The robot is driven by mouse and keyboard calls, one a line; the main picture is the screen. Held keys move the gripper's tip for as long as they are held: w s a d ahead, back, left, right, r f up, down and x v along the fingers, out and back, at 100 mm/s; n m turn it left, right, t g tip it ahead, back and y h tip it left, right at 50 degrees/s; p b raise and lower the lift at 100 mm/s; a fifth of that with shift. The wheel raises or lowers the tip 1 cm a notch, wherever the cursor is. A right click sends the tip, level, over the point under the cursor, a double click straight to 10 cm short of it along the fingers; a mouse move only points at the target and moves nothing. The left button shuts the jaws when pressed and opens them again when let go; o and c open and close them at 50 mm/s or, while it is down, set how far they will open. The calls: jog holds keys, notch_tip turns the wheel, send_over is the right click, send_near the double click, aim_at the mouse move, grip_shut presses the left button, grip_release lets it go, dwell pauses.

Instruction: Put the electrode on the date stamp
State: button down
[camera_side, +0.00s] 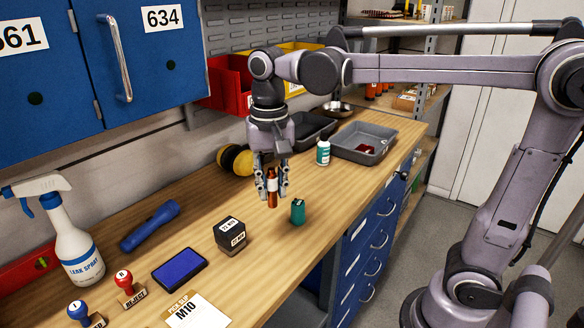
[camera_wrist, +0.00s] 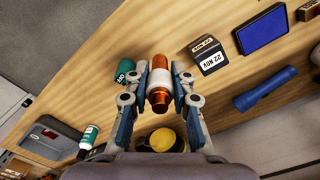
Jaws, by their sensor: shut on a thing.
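My gripper (camera_side: 272,186) is shut on the electrode (camera_side: 272,200), a copper-coloured cylinder with a white band. It holds the electrode upright above the bench. In the wrist view the electrode (camera_wrist: 159,80) lies between the two fingertips (camera_wrist: 161,88). The date stamp (camera_side: 231,237) is a dark block with white labels and stands on the bench, apart from the electrode, in front and to the left of it. In the wrist view the date stamp (camera_wrist: 209,57) is to the right of the gripper, its label reading 22 NOV.
A green object (camera_side: 298,211) stands close to the right of the electrode. A blue ink pad (camera_side: 180,269), red and blue stamps, a flashlight (camera_side: 150,225) and a spray bottle (camera_side: 70,235) lie left. A white bottle (camera_side: 323,154) and grey bins (camera_side: 364,142) stand behind.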

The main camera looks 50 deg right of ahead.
jog(key=w+d+r, duration=0.4)
jog(key=d+r, duration=0.1)
jog(key=r, duration=0.1)
send_over(229, 226)
notch_tip(229, 226, down, 6)
jog(key=shift+f, duration=2.3)
jog(key=shift+f, duration=0.15)
jog(key=c, duration=1.1)
grip_release()
jog(key=shift+c, duration=0.2)
